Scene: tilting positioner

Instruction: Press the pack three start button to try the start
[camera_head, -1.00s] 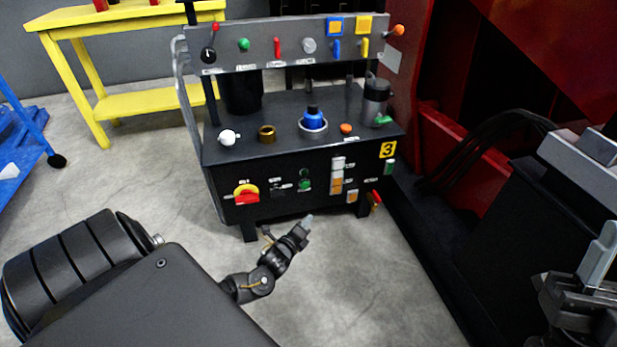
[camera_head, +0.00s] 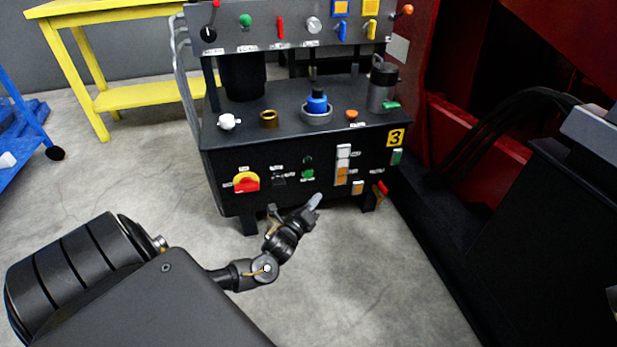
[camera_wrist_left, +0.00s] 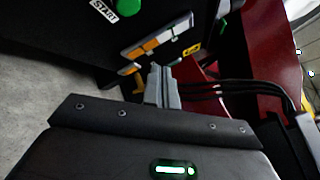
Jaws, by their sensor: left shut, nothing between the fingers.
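The pack three unit is a black cabinet (camera_head: 225,190) with a yellow "3" plate (camera_head: 395,137) at its upper right. A green start button (camera_head: 308,174) sits on its front face, below a darker green one. In the left wrist view a green button (camera_wrist_left: 128,6) shows at the top edge beside a white START label (camera_wrist_left: 104,11). My left gripper (camera_head: 315,201) is shut and empty, just below the green button and in front of the cabinet's lower edge. Its fingers (camera_wrist_left: 162,86) point up toward the panel in the wrist view. I cannot see any contact.
A red-and-yellow rotary switch (camera_head: 245,182) is left of the button. White and orange indicators (camera_head: 343,165) are to its right. Knobs and a blue-capped part (camera_head: 317,103) stand on top. A yellow table (camera_head: 130,98) is behind left; red machinery (camera_head: 460,140) is at right.

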